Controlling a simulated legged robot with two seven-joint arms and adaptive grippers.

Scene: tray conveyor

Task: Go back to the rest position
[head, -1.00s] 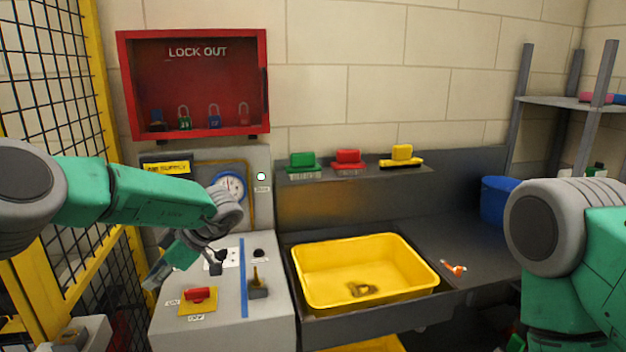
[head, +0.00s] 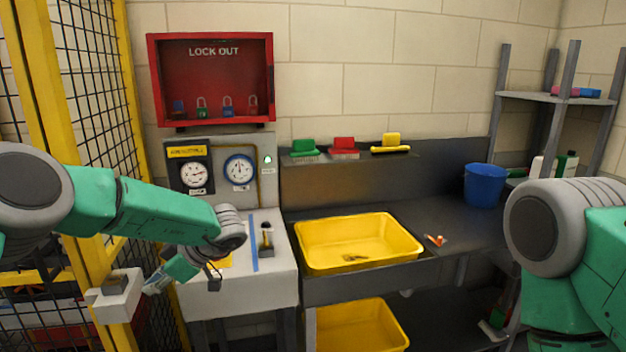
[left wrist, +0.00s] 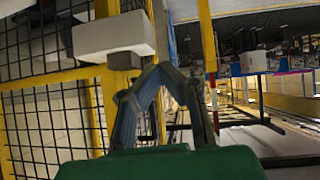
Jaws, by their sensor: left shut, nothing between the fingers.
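My left gripper (head: 184,281) hangs at the end of the green left arm in the head view, in front of the left side of the white control cabinet. In the left wrist view the two grey fingers (left wrist: 158,72) meet at their tips, with nothing between them. My green and grey right arm shows at the right of the head view; its gripper is out of the picture.
A yellow mesh fence (head: 128,150) stands close at the left, with a grey-white box (head: 115,300) near my left gripper. The control cabinet (head: 285,272), yellow tray (head: 415,250) and counter (head: 455,225) are ahead. A blue bucket (head: 485,187) stands at the right.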

